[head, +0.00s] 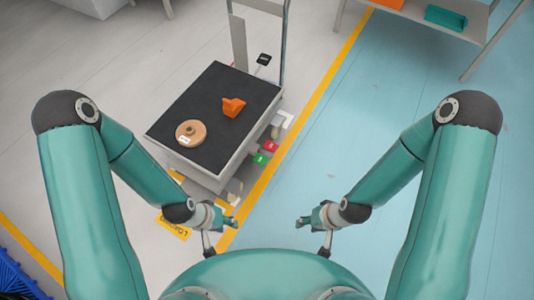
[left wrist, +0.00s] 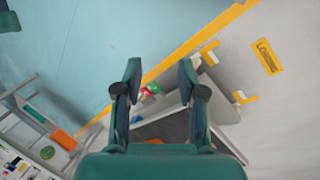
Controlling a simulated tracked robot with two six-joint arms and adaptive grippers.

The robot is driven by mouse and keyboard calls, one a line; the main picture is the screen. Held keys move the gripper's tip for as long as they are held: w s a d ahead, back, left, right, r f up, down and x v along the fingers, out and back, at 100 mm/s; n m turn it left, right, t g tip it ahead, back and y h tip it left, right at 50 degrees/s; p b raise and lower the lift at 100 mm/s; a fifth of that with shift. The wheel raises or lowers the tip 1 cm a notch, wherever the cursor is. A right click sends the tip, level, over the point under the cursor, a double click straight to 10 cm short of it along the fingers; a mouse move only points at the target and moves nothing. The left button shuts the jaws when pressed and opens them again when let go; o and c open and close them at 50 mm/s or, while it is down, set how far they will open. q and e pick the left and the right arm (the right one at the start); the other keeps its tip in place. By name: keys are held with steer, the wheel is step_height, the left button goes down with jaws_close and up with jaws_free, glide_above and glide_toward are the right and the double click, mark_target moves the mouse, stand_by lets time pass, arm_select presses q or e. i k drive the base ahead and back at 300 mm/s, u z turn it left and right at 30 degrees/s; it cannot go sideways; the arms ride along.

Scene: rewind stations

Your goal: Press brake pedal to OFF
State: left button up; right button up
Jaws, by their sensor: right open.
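A cart (head: 215,176) with a black top stands left of the yellow floor line. At its right side, low down, are a red pedal-like piece (head: 270,146) and a green one (head: 260,159), each with a small white mark too small to read. In the left wrist view the green piece (left wrist: 155,87) shows between my fingers, beyond them. My left gripper (head: 231,217) is open and empty, in front of the cart's near corner and apart from the pedals. My right gripper (head: 302,221) is open and empty over the blue floor.
A shelf with a teal bin (head: 446,17) stands at top right. The blue floor (head: 350,130) right of the cart is clear.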

mark_target(261, 159)
steer(key=u, duration=1.55)
steer(key=i, duration=0.15)
steer(key=z, duration=3)
steer(key=k, duration=1.55)
steer(key=u, duration=0.45)
steer(key=i, duration=1)
steer(key=u, duration=0.05)
